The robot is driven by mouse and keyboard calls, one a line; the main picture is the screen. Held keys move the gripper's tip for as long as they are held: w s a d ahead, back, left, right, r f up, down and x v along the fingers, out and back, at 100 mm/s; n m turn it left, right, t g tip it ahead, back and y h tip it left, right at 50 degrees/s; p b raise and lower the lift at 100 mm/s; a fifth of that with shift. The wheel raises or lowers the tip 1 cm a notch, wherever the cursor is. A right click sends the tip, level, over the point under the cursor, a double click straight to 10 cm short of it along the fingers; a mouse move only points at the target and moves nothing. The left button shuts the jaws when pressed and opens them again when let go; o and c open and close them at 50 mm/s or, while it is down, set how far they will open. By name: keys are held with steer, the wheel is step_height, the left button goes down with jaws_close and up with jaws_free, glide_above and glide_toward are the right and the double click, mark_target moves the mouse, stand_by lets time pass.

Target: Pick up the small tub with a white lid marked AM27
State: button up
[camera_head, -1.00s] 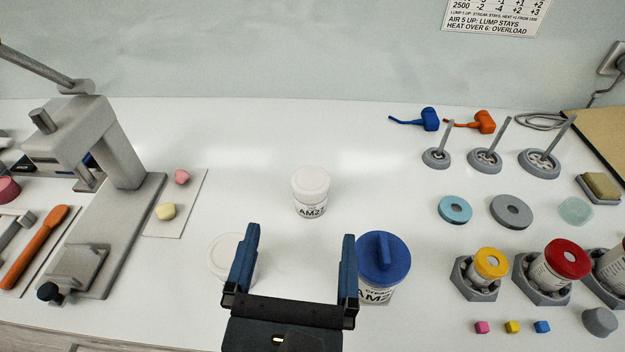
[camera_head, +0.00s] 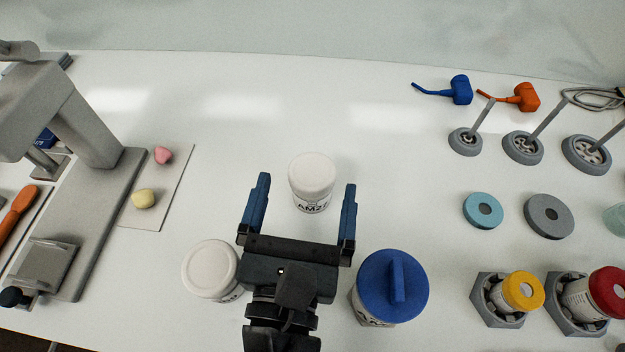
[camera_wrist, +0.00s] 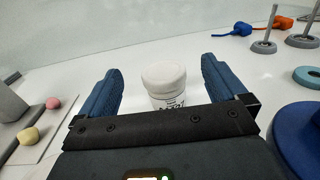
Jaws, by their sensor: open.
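The small tub with a white lid (camera_head: 312,181) stands upright on the white bench. Its label reads AM2 and a last character I cannot make out clearly. My gripper (camera_head: 306,190) is open, with its two blue fingers pointing at the tub. In the head view the tub shows between the fingertips. In the wrist view the tub (camera_wrist: 165,84) also shows between the two fingers, a little beyond the palm bar. I see no finger touching it. My gripper holds nothing.
Another white-lidded tub (camera_head: 211,270) stands left of my gripper, and a larger blue-lidded jar (camera_head: 393,287) stands to its right. A grey press (camera_head: 100,190) is at left. Coloured-lid jars in holders (camera_head: 508,296) are at right. The bench behind the tub is clear.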

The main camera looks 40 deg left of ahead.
mark_target(314, 160)
step_height(314, 160, down, 2)
steer(key=shift+w+f, duration=0.15)
steer(key=shift+x, duration=0.85)
steer(key=x, duration=0.5)
steer(key=shift+w+a+p, duration=0.1)
steer(key=shift+w+p, duration=0.1)
steer(key=shift+p, duration=0.15)
steer(key=c, duration=1)
steer(key=shift+c, duration=0.7)
